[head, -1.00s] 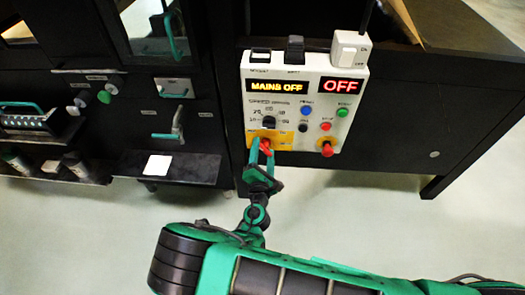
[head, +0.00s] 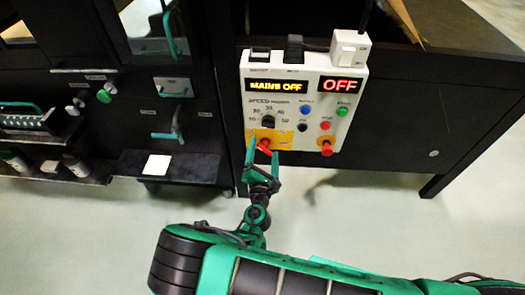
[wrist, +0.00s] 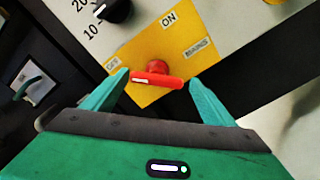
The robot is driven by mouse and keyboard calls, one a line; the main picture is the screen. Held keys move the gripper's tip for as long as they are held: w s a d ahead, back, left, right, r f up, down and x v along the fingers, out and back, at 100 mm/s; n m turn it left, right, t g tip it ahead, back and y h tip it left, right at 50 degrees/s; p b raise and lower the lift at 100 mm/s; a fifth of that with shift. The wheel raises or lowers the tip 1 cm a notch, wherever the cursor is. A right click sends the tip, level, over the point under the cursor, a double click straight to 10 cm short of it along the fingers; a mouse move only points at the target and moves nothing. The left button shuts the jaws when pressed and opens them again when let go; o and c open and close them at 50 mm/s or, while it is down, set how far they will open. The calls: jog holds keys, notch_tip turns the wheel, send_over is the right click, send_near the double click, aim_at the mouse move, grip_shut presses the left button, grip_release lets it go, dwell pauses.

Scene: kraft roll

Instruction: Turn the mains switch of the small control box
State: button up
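The small control box (head: 290,85) is a pale panel on the dark bench front, its displays reading MAINS OFF and OFF. Its red mains switch (head: 264,146) sits on a yellow plate at the lower left. In the wrist view the switch (wrist: 157,80) is a red bar lying nearly crosswise, its white mark at the left end, on the OFF label's side. The ON label (wrist: 169,19) is above it. My gripper (head: 263,150) is open, one finger on each side of the bar. In the wrist view, gaps show between bar and fingers (wrist: 159,79).
A black speed knob (head: 268,121) is just above the yellow plate. Coloured buttons and a second red knob (head: 326,148) on a yellow plate are to the right. A dark cabinet with a protruding shelf (head: 190,167) stands to the left. Open floor lies below.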

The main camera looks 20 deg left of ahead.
jog(key=shift+a+r, duration=0.1)
jog(key=shift+r, duration=0.05)
jog(key=shift+s, duration=0.25)
jog(key=v, duration=1)
